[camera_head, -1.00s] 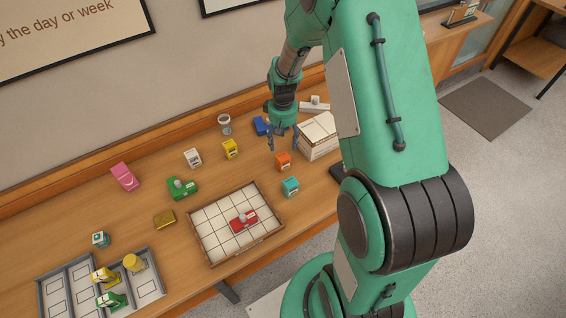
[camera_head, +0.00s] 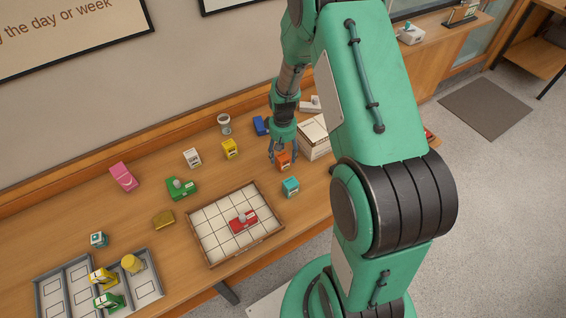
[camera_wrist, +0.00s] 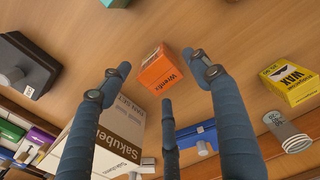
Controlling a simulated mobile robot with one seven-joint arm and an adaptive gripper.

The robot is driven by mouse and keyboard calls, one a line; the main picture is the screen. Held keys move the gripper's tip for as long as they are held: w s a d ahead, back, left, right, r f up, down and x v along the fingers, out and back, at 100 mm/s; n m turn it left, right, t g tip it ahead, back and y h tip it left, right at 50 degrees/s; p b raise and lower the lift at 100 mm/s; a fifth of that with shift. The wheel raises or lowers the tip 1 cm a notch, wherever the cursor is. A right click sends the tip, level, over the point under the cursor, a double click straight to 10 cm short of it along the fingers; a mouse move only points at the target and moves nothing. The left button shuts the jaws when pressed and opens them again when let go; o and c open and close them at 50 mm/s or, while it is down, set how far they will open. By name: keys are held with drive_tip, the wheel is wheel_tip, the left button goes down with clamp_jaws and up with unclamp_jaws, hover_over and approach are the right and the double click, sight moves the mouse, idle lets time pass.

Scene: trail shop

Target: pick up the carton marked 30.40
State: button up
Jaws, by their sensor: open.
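An orange carton (camera_head: 284,162) stands on the wooden counter, directly by my gripper (camera_head: 281,150). In the wrist view the orange carton (camera_wrist: 160,70) lies between and just beyond the spread fingers of my gripper (camera_wrist: 163,78), and I see no contact. My gripper is open and empty. Other small cartons are a teal one (camera_head: 290,187), a yellow one (camera_head: 230,149), and a white one (camera_head: 192,158). The mark 30.40 is too small to read on any of them, so I cannot tell which carton bears it.
A larger white box (camera_head: 313,140) stands close right of the orange carton, and a blue item (camera_head: 261,126) behind it. A tiled tray (camera_head: 205,240) holds a red item (camera_head: 243,222). A grey divided tray (camera_head: 150,294) is at the lower left. Bare counter lies between these things.

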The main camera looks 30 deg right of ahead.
sight(283, 157)
drive_tip(key=shift+f+b, duration=0.45)
drive_tip(key=shift+f, duration=2.2)
drive_tip(key=c, duration=1.3)
